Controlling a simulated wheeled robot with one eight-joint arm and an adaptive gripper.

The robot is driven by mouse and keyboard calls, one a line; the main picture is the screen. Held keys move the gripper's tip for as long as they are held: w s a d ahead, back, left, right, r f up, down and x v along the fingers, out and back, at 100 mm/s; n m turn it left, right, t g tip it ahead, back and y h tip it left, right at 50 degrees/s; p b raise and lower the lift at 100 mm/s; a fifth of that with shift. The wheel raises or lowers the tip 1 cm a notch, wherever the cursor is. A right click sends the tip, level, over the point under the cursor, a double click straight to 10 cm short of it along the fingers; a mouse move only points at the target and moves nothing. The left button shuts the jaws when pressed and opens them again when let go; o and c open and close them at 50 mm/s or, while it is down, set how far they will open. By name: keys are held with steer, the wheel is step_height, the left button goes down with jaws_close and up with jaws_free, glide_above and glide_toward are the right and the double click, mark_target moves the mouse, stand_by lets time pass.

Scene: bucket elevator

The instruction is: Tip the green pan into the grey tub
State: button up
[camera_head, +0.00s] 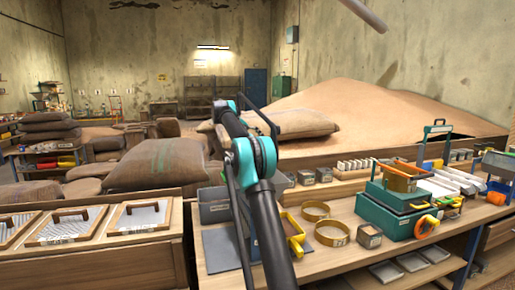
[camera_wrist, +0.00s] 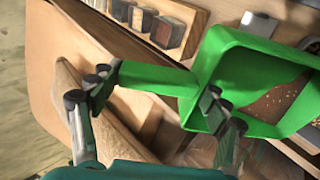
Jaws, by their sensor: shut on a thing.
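In the wrist view my gripper (camera_wrist: 158,98) is shut on the handle of the green pan (camera_wrist: 212,60), which lies between the two finger pads. The pan's open side faces the camera, and some brown grains lie on its inner floor. I cannot tell how far the pan is tilted. In the head view my arm hides the gripper and the pan. A grey tub (camera_head: 214,208) stands on the bench just left of my arm, partly hidden by it. I cannot make out the tub in the wrist view.
A teal case (camera_head: 392,216), brass rings (camera_head: 332,233) and a row of small blocks (camera_head: 356,165) crowd the bench right of my arm. Wooden framed trays (camera_head: 144,217) stand at left. Sacks (camera_head: 158,163) and a large grain heap (camera_head: 360,112) lie behind.

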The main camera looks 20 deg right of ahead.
steer(key=shift+a+r+h, duration=0.3)
steer(key=shift+a+r, duration=0.1)
steer(key=shift+a, duration=0.1)
steer(key=shift+a+r+h, duration=0.3)
steer(key=shift+a+h, duration=0.1)
steer(key=shift+a, duration=0.2)
steer(key=shift+a+r+h, duration=0.3)
steer(key=shift+a+h, duration=0.1)
steer(key=shift+a, duration=0.2)
steer(key=a+n+t+h, duration=0.2)
steer(key=a+h, duration=1)
steer(key=a, duration=1.2)
steer(key=shift+a, duration=0.2)
steer(key=shift+f, duration=0.1)
stand_by(0.3)
stand_by(0.5)
